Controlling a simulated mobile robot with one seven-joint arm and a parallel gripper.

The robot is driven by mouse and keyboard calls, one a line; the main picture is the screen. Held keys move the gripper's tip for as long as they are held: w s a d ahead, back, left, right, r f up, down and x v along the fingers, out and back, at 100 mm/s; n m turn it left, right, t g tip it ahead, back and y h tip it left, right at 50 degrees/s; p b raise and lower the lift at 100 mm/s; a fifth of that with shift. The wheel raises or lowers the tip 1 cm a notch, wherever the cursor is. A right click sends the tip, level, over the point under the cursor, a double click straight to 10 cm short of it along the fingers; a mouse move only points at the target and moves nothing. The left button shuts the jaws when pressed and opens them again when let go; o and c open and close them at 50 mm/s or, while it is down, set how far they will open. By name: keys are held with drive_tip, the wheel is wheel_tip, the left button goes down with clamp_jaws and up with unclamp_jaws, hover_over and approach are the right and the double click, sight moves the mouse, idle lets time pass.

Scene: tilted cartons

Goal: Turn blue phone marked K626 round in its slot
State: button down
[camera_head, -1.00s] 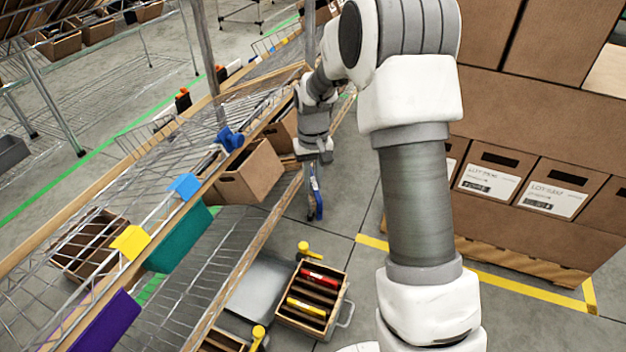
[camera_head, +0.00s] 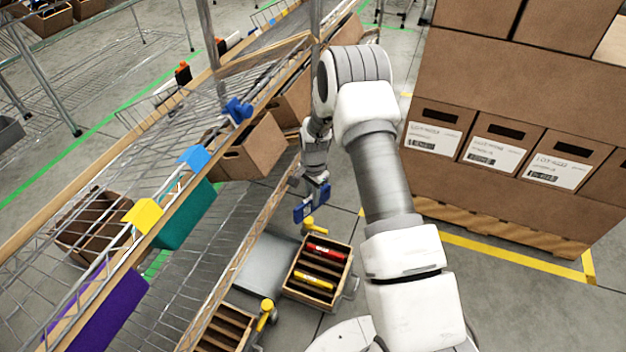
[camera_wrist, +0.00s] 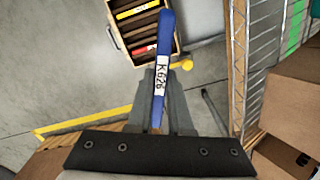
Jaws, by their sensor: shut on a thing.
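The blue phone marked K626 (camera_wrist: 164,48) is held between the fingers of my gripper (camera_wrist: 160,112), with its label (camera_wrist: 161,75) facing the wrist camera. In the head view the blue phone (camera_head: 312,203) hangs below my gripper (camera_head: 314,182), in the air near the lower edge of the rack. A wooden box with slots (camera_head: 289,291) stands below it. A red phone (camera_head: 325,251) and a yellow phone (camera_head: 315,282) lie in its slots. The wrist view also shows this box (camera_wrist: 91,20), partly hidden behind the blue phone.
Wire shelving (camera_head: 178,287) with tilted cardboard cartons (camera_head: 253,155) runs along the left. Another slotted box (camera_head: 218,330) stands at the bottom, near a yellow handle (camera_head: 266,312). Stacked cartons (camera_head: 490,140) fill the right. Grey floor (camera_head: 530,300) is open at lower right.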

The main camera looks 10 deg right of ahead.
wheel_tip(320, 180, down, 13)
drive_tip(key=s+m, duration=0.2)
drive_tip(key=m, duration=0.4)
drive_tip(key=m+b, duration=0.2)
drive_tip(key=m, duration=0.5)
hover_over(317, 269)
drive_tip(key=s, duration=0.2)
wheel_tip(317, 269, down, 13)
drive_tip(key=shift+w+a+f+b, duration=0.1)
drive_tip(key=shift+f+b, duration=0.2)
drive_tip(key=shift+f, duration=1.65)
drive_tip(key=shift+w+a+f+b, duration=0.1)
drive_tip(key=shift+f+b, duration=0.2)
drive_tip(key=shift+f, duration=1.6)
drive_tip(key=shift+f, duration=0.3)
drive_tip(key=c, duration=0.8)
unclamp_jaws()
drive_tip(key=shift+o, duration=0.2)
wheel_tip(317, 269, up, 18)
drive_tip(key=p, duration=0.7)
drive_tip(key=shift+f, duration=0.25)
